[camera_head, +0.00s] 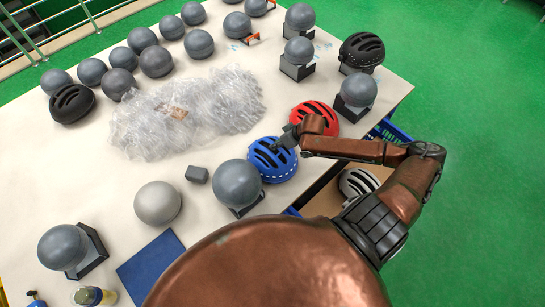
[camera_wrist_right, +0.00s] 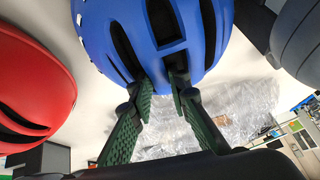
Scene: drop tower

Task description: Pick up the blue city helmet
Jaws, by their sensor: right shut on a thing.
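The blue city helmet (camera_head: 271,162) with dark vent slots sits at the table's right edge in the head view. It also fills the upper middle of the right wrist view (camera_wrist_right: 205,30). My right gripper (camera_head: 287,142) reaches over it from the right. In the wrist view its two green-padded fingertips (camera_wrist_right: 163,85) are at the helmet's vents, shut on the shell between them. I cannot tell whether the helmet is clear of the table. My left gripper is not in view.
A red helmet (camera_head: 318,117) is just beyond the blue one. A grey ball (camera_head: 238,183) on a stand is close in front. Crumpled clear plastic (camera_head: 190,110) covers the table's middle. A white helmet (camera_head: 358,182) lies below the table's right edge. More grey balls and black helmets stand farther back.

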